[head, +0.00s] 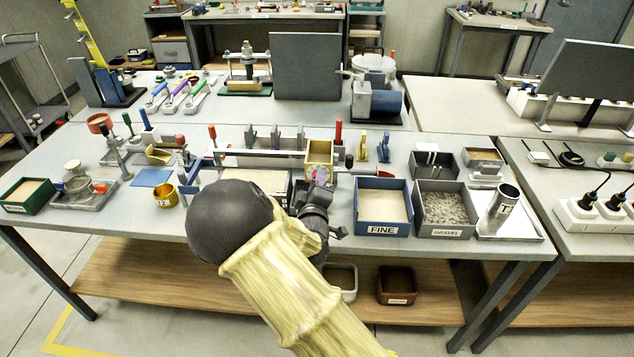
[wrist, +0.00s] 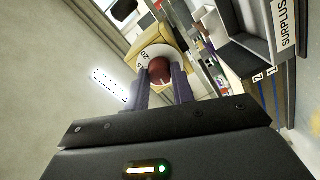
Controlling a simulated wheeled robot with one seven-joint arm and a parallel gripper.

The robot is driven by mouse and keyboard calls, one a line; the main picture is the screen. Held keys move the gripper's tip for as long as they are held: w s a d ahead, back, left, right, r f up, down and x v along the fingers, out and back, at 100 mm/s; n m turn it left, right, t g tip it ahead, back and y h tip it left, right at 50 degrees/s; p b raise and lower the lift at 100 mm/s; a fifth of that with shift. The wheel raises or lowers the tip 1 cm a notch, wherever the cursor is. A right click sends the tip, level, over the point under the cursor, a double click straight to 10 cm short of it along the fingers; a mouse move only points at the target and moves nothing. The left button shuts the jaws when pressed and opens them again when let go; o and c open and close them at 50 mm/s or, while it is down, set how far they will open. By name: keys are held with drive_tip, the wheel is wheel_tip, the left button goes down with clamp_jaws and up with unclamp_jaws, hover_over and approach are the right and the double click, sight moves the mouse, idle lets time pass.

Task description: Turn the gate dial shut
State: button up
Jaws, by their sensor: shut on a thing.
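The gate dial shows in the wrist view as a round red-brown knob (wrist: 160,71) in front of a white disc (wrist: 150,53) marked with numbers, one reading 20. The disc sits on a yellow box (wrist: 135,50). My gripper (wrist: 162,80) has a grey finger on each side of the knob and is shut on it. In the head view, my gripper (head: 318,196) is at the front of the tank, just below a brass-coloured box (head: 319,152).
Right of my gripper stand a blue bin marked FINE (head: 382,228) and a grey bin marked GRAVEL (head: 441,232). A red-topped upright handle (head: 338,132) rises behind the brass-coloured box. A grey bin marked SURPLUS (wrist: 250,52) is close by in the wrist view.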

drive_tip(key=shift+f, duration=0.1)
drive_tip(key=o, duration=1)
drive_tip(key=s+p, duration=0.1)
drive_tip(key=s, duration=0.4)
drive_tip(key=s+p, duration=0.1)
drive_tip(key=s, duration=0.4)
drive_tip(key=s+a+p, duration=0.1)
drive_tip(key=s, duration=0.4)
drive_tip(key=shift+r, duration=0.35)
drive_tip(key=shift+s+p, duration=0.1)
drive_tip(key=shift+p, duration=0.35)
